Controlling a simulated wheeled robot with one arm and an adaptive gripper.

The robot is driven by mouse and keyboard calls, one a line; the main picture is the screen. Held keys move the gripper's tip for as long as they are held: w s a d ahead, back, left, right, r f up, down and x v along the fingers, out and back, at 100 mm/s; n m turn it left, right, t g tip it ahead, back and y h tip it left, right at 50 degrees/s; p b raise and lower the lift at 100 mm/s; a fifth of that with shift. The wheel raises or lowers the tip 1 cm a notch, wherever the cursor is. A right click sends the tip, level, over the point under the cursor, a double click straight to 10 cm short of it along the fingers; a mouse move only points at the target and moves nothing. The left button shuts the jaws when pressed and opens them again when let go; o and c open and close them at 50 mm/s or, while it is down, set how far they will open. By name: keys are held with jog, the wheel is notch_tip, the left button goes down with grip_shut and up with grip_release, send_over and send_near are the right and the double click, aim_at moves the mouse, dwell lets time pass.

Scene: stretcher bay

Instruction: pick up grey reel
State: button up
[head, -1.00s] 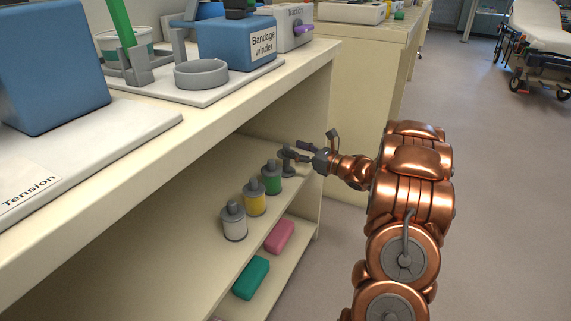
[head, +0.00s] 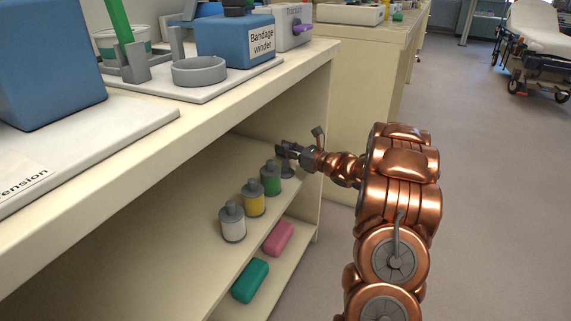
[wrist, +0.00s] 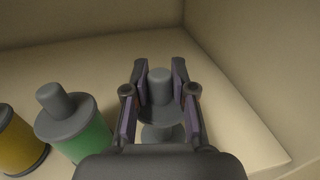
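The grey reel (wrist: 160,88) stands upright on the shelf near its right end, with a narrow top post above a wider round flange. In the head view only part of the reel (head: 288,171) shows below my gripper (head: 285,150). In the wrist view my gripper (wrist: 160,80) has one finger on each side of the reel's post. The fingers look apart, with thin gaps beside the post, so the gripper looks open around the reel. The reel's lower part is partly hidden by the gripper.
A green reel (head: 270,180), a yellow reel (head: 253,200) and a white reel (head: 233,224) stand in a row on the same shelf (head: 190,200). Pink (head: 278,239) and green (head: 250,281) blocks lie on the shelf below. The worktop (head: 240,95) overhangs the shelf.

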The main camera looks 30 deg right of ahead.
grip_shut()
dwell(0.3)
